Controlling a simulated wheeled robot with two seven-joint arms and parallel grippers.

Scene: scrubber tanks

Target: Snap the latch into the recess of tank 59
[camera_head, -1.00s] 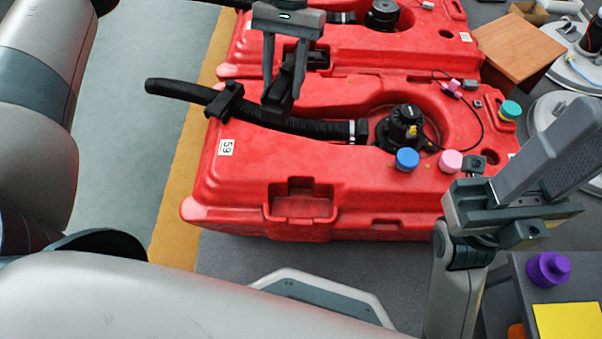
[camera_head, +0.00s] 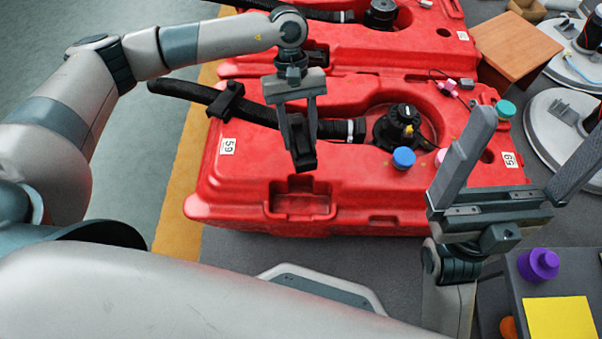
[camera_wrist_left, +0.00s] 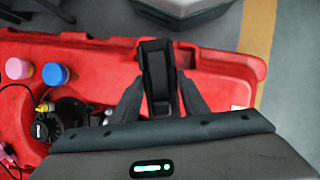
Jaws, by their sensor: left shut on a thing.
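Tank 59 is the nearer red tank (camera_head: 350,205), with a "59" label (camera_head: 228,146) on its top. Its squared recess (camera_head: 301,199) is cut into the near edge and looks empty. My left gripper (camera_head: 299,138) is shut on a black latch (camera_head: 304,158), held just behind and above the recess. In the left wrist view the latch (camera_wrist_left: 157,72) stands between the fingers, over the red tank top (camera_wrist_left: 215,75), and the recess is not clearly visible. My right gripper (camera_head: 535,150) is open and empty at the tank's right end.
A black hose (camera_head: 340,129) runs over the tank to a black fitting (camera_head: 402,125). A blue cap (camera_head: 403,158) and a teal cap (camera_head: 504,110) stand on the right part. A second red tank (camera_head: 345,50) lies behind. A purple knob (camera_head: 538,264) sits front right.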

